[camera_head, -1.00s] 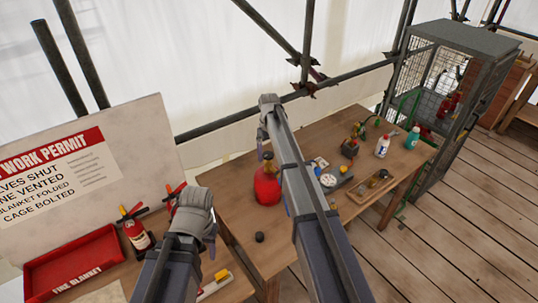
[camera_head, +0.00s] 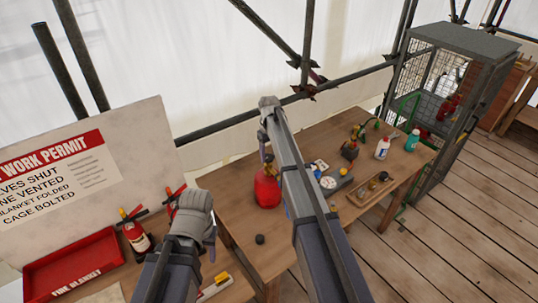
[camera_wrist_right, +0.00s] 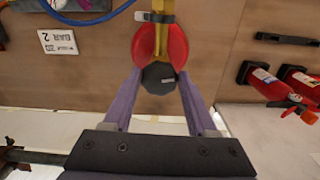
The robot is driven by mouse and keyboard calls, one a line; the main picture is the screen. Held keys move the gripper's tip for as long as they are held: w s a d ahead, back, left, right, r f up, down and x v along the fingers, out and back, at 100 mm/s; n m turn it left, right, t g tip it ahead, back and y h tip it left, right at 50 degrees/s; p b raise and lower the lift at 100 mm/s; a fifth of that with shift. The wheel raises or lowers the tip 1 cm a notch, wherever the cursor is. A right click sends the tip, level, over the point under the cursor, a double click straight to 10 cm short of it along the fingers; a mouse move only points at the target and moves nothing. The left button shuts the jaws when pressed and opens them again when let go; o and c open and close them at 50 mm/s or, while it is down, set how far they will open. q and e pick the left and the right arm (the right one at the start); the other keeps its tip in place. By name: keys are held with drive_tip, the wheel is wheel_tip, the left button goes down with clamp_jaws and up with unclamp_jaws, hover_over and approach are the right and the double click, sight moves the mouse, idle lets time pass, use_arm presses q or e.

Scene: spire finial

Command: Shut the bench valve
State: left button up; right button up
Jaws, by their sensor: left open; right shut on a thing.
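The bench valve is on a red gas cylinder (camera_head: 266,190) standing on the wooden bench, partly behind my right forearm. In the right wrist view the red cylinder (camera_wrist_right: 174,47) has a brass fitting (camera_wrist_right: 158,30) and a dark round knob (camera_wrist_right: 158,78) on top. My right gripper (camera_wrist_right: 160,82) is shut on this knob, one purple finger at each side. In the head view my right gripper (camera_head: 266,150) is at the cylinder's top. My left gripper (camera_head: 211,245) is open and apart from the cylinder, over the left bench; its jaws are mostly hidden.
A small black piece (camera_head: 260,239) lies on the bench. Bottles (camera_head: 383,148), tools and a wooden tray (camera_head: 371,190) are on its right. Fire extinguishers (camera_head: 137,237) and a red fire-blanket tray (camera_head: 72,265) are at left. A wire cage (camera_head: 440,90) stands at the back right.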

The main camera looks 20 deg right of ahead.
sight(269, 157)
drive_tip(key=shift+a+m, duration=0.1)
drive_tip(key=shift+m, duration=1.3)
drive_tip(key=o, duration=1.4)
drive_tip(key=shift+c, duration=0.2)
drive_tip(key=shift+r, duration=0.1)
wheel_tip(269, 157, up, 8)
drive_tip(key=p, duration=0.8)
drive_tip(key=shift+f, duration=0.2)
